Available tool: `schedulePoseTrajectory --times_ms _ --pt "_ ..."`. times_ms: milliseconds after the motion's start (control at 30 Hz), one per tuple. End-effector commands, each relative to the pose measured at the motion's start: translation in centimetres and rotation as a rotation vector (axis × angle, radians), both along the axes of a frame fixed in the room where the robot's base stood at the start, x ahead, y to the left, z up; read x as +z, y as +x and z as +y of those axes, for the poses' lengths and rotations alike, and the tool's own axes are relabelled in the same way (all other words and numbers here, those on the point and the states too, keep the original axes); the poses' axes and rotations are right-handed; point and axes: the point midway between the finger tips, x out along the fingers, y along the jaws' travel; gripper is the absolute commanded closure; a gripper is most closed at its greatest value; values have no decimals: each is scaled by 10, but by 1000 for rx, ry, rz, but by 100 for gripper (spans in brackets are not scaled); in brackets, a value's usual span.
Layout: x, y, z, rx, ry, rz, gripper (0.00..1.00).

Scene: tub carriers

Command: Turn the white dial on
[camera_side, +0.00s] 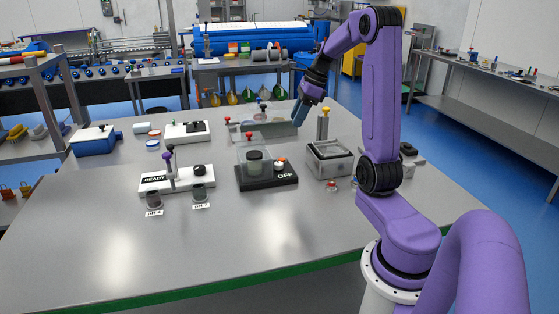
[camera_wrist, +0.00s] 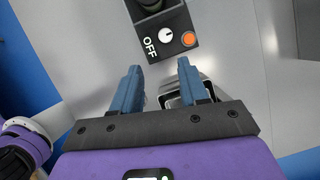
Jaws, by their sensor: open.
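The white dial (camera_wrist: 166,34) sits on a black base (camera_wrist: 178,18), between the word OFF and an orange button (camera_wrist: 189,39). Its pointer mark is too small to read with certainty. In the side view the dial (camera_side: 279,167) is small, on the right part of the black base (camera_side: 252,183), with OFF on the front. My gripper (camera_wrist: 157,68) is open and empty, and the dial lies beyond its fingertips in the wrist view. In the side view my gripper (camera_side: 299,112) hangs above the table, behind and right of the base, apart from the dial.
A clear cover (camera_side: 243,155) with a red knob stands on the base's left part. A metal tub (camera_side: 330,160) is close on the right. A white READY unit (camera_side: 180,180) with an upright post stands left. The table's front (camera_side: 200,250) is clear.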

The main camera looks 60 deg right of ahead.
Motion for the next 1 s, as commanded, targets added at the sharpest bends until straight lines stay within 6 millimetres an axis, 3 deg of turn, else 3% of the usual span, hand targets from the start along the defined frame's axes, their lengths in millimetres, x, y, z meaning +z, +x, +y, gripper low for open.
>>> schedulePoseTrajectory --times_ms 100,267,1000 --pt "0 -4 -11 -62 14 0 56" --pt "-10 -1 -10 -70 18 0 56" --pt "-133 42 16 -67 17 3 56"
